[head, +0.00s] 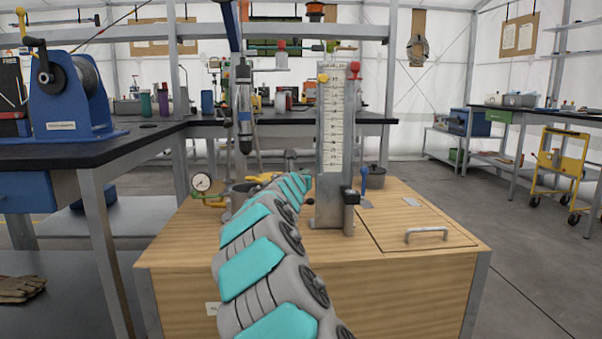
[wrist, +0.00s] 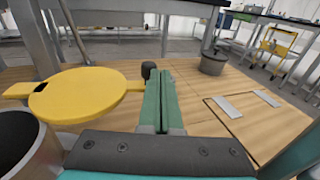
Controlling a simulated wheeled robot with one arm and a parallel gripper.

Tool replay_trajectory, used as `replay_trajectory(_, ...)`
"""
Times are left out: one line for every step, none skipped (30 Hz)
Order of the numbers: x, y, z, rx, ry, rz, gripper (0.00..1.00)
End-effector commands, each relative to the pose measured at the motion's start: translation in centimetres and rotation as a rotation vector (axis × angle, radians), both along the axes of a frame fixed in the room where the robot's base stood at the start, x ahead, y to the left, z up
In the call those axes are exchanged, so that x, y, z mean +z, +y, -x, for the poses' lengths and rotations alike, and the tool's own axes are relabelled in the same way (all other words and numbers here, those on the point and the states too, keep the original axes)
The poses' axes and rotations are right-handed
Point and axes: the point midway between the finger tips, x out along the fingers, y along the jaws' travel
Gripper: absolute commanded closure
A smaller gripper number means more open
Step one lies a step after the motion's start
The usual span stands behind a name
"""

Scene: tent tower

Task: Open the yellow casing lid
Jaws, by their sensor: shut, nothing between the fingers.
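The yellow lid (wrist: 82,95) is a flat round disc with a tab on its left and an arm on its right running towards a black knob (wrist: 149,70). In the wrist view it lies beyond the grey metal casing (wrist: 40,158), whose dark inside shows uncovered at the lower left. The lid also shows small and partly hidden in the head view (head: 265,178). My gripper (wrist: 162,76) has its green fingers shut with nothing between them. The fingers are just right of the lid's arm and knob; whether they touch is unclear.
The wooden bench top (head: 400,205) carries a tall column with a scale (head: 333,120), a dark pot (head: 376,177), a hatch with a metal handle (head: 427,234) and a pressure gauge (head: 202,182). A vertical tool (head: 243,115) hangs above the casing.

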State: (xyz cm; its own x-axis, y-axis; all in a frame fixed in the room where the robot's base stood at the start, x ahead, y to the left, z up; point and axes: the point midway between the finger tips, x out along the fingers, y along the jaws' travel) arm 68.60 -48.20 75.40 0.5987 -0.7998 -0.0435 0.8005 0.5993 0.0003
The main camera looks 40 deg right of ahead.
Motion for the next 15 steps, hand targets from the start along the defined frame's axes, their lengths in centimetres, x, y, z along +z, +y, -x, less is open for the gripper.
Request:
replay_trajectory(0.3,-0.8,-0.5,0.0,0.002,-0.005,1.0)
replay_trajectory(0.2,-1.1,-0.7,0.0,0.004,-0.005,1.0)
replay_trajectory(0.3,-1.5,-1.1,0.001,0.003,-0.004,1.0)
replay_trajectory(0.4,-1.7,-1.4,0.002,0.002,-0.003,1.0)
replay_trajectory(0.4,-2.0,-1.6,0.002,0.001,-0.003,1.0)
replay_trajectory(0.4,-2.2,-1.9,0.002,0.001,-0.003,1.0)
replay_trajectory(0.3,-2.5,-2.2,0.002,0.002,-0.004,1.0)
replay_trajectory(0.2,-2.7,-2.3,0.001,0.003,-0.004,1.0)
replay_trajectory(0.1,-3.0,-2.6,0.0,0.003,-0.004,1.0)
replay_trajectory(0.1,-3.2,-2.7,0.0,0.003,-0.004,1.0)
replay_trajectory(0.2,-3.3,-2.9,-0.001,0.002,-0.003,1.0)
replay_trajectory(0.2,-3.5,-3.1,-0.001,0.0,-0.002,1.0)
replay_trajectory(0.2,-3.6,-3.2,-0.001,0.0,-0.001,1.0)
replay_trajectory(0.3,-3.7,-3.3,-0.001,0.0,-0.001,1.0)
replay_trajectory(0.2,-3.8,-3.5,-0.001,0.0,0.0,1.0)
